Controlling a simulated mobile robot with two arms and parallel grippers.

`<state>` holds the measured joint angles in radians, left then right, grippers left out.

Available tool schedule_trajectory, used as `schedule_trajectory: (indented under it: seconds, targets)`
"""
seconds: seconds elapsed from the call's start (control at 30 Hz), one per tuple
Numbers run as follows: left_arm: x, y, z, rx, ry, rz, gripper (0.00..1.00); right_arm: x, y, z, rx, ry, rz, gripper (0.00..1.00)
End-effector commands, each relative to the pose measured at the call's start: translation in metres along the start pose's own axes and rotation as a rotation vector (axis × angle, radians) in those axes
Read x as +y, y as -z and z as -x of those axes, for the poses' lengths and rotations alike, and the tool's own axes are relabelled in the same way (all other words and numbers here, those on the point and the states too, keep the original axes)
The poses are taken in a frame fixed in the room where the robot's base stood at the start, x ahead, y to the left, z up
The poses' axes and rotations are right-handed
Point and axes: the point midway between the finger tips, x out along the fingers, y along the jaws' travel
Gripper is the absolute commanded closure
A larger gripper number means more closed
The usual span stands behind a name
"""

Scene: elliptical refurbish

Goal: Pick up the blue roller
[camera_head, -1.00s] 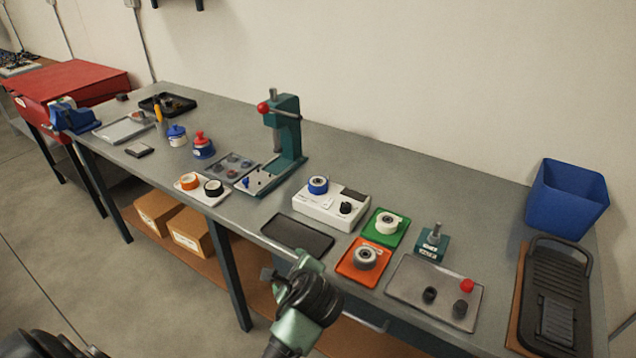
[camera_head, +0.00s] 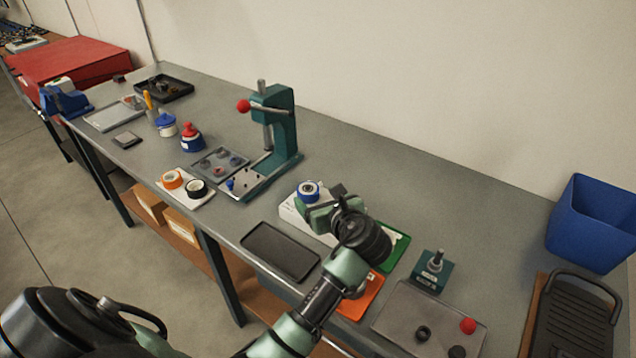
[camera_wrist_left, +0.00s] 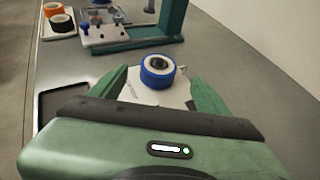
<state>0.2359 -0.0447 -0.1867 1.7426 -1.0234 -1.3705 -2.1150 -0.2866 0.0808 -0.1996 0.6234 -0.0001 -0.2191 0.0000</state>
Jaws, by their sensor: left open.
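The blue roller (camera_head: 308,190) is a short blue cylinder with a pale ring and dark centre on top. My left gripper (camera_head: 320,198) is over the right part of this fixture, close to the roller, and hides much of the fixture. In the left wrist view the roller (camera_wrist_left: 157,75) shows ahead, centred between the two green fingers (camera_wrist_left: 160,84). The fingers are apart and hold nothing. I cannot tell how high they are above the fixture. My right gripper is not in view.
A teal press (camera_head: 278,125) with a red knob stands left of the fixture. A dark tray (camera_head: 280,250) lies in front. Green (camera_head: 395,250) and orange (camera_head: 362,300) trays are partly hidden by my arm. A blue bin (camera_head: 590,225) stands at the right.

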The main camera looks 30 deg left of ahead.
Motion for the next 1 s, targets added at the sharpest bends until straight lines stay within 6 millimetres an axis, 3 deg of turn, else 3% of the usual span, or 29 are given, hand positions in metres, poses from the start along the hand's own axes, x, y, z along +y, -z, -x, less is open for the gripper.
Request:
schedule_trajectory:
  seconds: [0.17,0.4,0.6,0.9,1.0]
  targets:
    - [-0.001,-0.003,-0.016,-0.007,-0.004,-0.017,0.23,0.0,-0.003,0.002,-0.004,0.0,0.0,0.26]
    - [0.0,-0.006,-0.045,-0.005,-0.005,-0.014,0.23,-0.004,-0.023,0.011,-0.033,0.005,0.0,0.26]
    - [0.0,-0.005,-0.072,-0.006,-0.003,-0.014,0.23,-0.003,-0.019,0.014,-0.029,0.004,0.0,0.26]
    - [0.0,-0.004,-0.078,-0.005,-0.002,-0.011,0.23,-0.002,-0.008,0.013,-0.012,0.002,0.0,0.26]
    - [0.0,-0.004,-0.078,-0.005,-0.002,-0.012,0.51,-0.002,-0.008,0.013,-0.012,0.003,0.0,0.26]
